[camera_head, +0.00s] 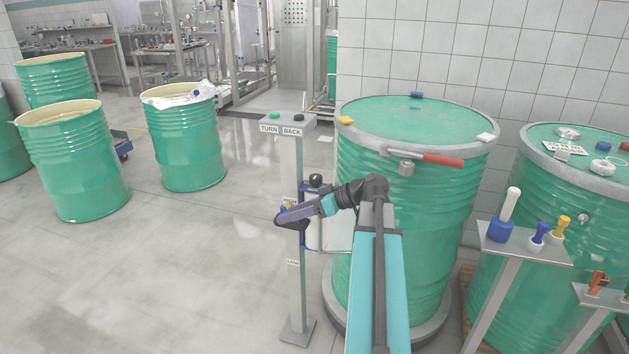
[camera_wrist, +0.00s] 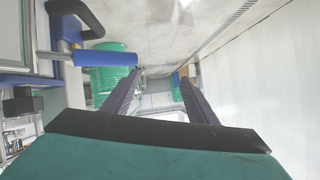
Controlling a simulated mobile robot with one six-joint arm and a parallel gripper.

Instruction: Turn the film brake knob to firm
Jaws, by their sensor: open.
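A grey post (camera_head: 296,235) stands left of the large closed green drum. Its top plate carries a green and a black button above the signs TURN and BACK. My gripper (camera_head: 284,214) is at the post at mid height, beside dark and blue fittings. A round black knob (camera_head: 316,180) shows just above my wrist; I cannot tell if it is the film brake knob. In the wrist view my gripper (camera_wrist: 158,82) is open, with nothing between the fingers. A blue cylinder (camera_wrist: 105,58) on a grey bracket lies to the left of the fingers there.
The large green drum (camera_head: 415,122) has a red-handled clamp (camera_head: 425,157) on its rim. Another closed drum (camera_head: 552,205) and a small stand (camera_head: 524,250) with brushes are at right. Open green drums stand at left. The floor in front of the post is clear.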

